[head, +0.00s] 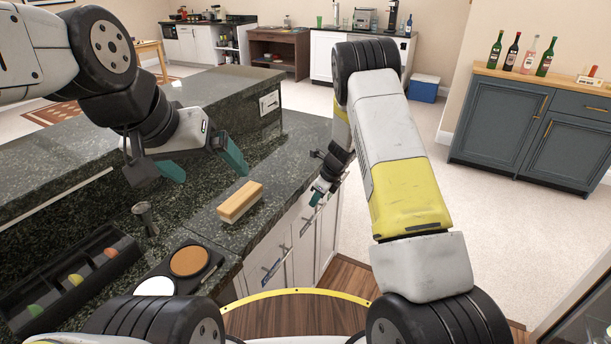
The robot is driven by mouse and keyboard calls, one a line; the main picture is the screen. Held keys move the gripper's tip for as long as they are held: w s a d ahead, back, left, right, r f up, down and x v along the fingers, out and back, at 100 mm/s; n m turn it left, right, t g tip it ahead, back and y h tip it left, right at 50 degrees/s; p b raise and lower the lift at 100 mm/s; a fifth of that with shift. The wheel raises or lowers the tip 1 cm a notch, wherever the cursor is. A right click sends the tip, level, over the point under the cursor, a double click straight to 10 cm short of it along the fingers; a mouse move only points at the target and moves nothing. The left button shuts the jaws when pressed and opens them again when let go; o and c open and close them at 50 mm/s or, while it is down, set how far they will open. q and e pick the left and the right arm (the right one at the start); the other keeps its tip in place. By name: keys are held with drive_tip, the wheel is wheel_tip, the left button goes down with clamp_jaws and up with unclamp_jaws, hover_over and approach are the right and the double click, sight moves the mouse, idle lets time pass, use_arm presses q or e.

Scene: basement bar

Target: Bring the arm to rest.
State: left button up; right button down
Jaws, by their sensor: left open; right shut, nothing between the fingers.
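My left gripper (203,166) hangs over the dark green stone counter (290,155), its teal-tipped fingers spread apart with nothing between them. My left arm comes in from the upper left. My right gripper (319,193) is small in view, low beside the counter's right edge and in front of the white cabinet fronts. Its teal fingertips are together and hold nothing. My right arm reaches forward, with its yellow and white link in the foreground. A wooden block with a pale lower part (240,202) lies on the counter, right of and below the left gripper, apart from it.
A metal jigger-like cup (145,218) stands on the counter. A black tray (20,300) with fruit pieces and a dark holder with brown and white discs (208,283) lie at the near left. A blue cabinet (535,135) carries several bottles. Open floor (420,170) lies between.

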drive_tip(key=s+d+r+n+t, duration=0.1)
drive_tip(key=s+r+n, duration=0.35)
drive_tip(key=r, duration=0.55)
drive_tip(key=s+r+n+y, duration=0.1)
drive_tip(key=s+r+n, duration=0.35)
drive_tip(key=r, duration=0.55)
drive_tip(key=s+d+r+n+t, duration=0.1)
drive_tip(key=s+r+n, duration=0.3)
drive_tip(key=r, duration=0.5)
drive_tip(key=s+d+r+n+h, duration=0.1)
drive_tip(key=s+r+n, duration=0.1)
drive_tip(key=s+n, duration=0.2)
drive_tip(key=s+d+r+n+t, duration=0.1)
drive_tip(key=s+d+r+n, duration=0.1)
drive_tip(key=s, duration=0.9)
drive_tip(key=s+d+r+n+t+h, duration=0.1)
drive_tip(key=s+d+r+n, duration=0.1)
drive_tip(key=s+r+n, duration=0.2)
drive_tip(key=s+n, duration=0.1)
drive_tip(key=s, duration=0.2)
drive_tip(key=shift+s+d+n+h, duration=0.2)
drive_tip(key=shift+s+n+h, duration=0.1)
drive_tip(key=shift+n, duration=0.1)
